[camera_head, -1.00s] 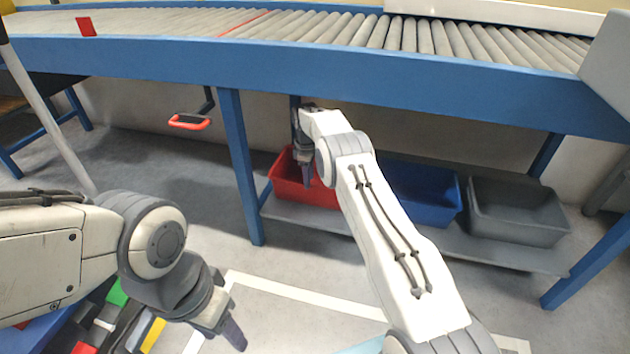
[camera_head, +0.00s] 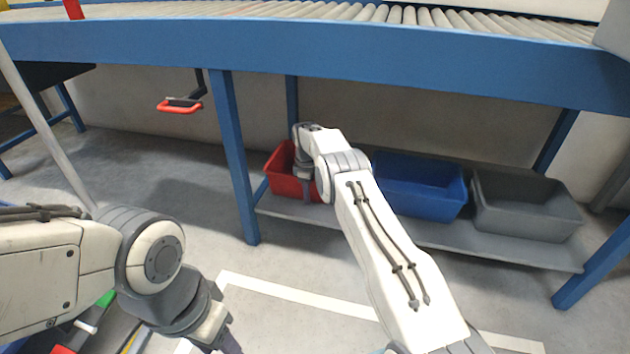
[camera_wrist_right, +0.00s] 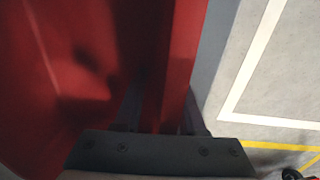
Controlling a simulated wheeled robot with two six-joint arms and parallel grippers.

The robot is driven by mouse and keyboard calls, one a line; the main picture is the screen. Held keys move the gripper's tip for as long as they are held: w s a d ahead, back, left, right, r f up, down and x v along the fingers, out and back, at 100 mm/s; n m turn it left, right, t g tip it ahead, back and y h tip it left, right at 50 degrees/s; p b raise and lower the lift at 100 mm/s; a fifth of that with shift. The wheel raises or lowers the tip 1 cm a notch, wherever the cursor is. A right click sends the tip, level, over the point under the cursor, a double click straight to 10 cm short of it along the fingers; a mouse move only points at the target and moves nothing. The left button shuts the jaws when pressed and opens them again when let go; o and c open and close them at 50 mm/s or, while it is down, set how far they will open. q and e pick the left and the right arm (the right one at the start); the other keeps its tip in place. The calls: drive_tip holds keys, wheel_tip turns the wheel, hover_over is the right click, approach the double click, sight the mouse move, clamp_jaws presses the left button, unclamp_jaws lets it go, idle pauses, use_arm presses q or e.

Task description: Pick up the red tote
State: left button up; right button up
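The red tote (camera_head: 281,176) sits at the left end of the low shelf under the conveyor, partly hidden behind my right arm. My right gripper (camera_head: 304,196) points down at the tote's near right side. In the right wrist view, the tote's red wall (camera_wrist_right: 182,65) runs between the two fingers (camera_wrist_right: 163,115), one on the inner side and one on the outer side. The fingers stand apart, and a dark gap shows on the inner side. My left gripper (camera_head: 229,346) is low in the head view, cut off by the bottom edge, away from the tote.
A blue tote (camera_head: 420,190) and a grey tote (camera_head: 528,208) stand to the right on the same shelf (camera_head: 480,247). The blue conveyor beam (camera_head: 350,60) runs above. A blue leg (camera_head: 237,165) stands left of the red tote. A red-and-black handle (camera_head: 180,105) hangs further left.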

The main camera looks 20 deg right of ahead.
clamp_jaws()
idle(1.4)
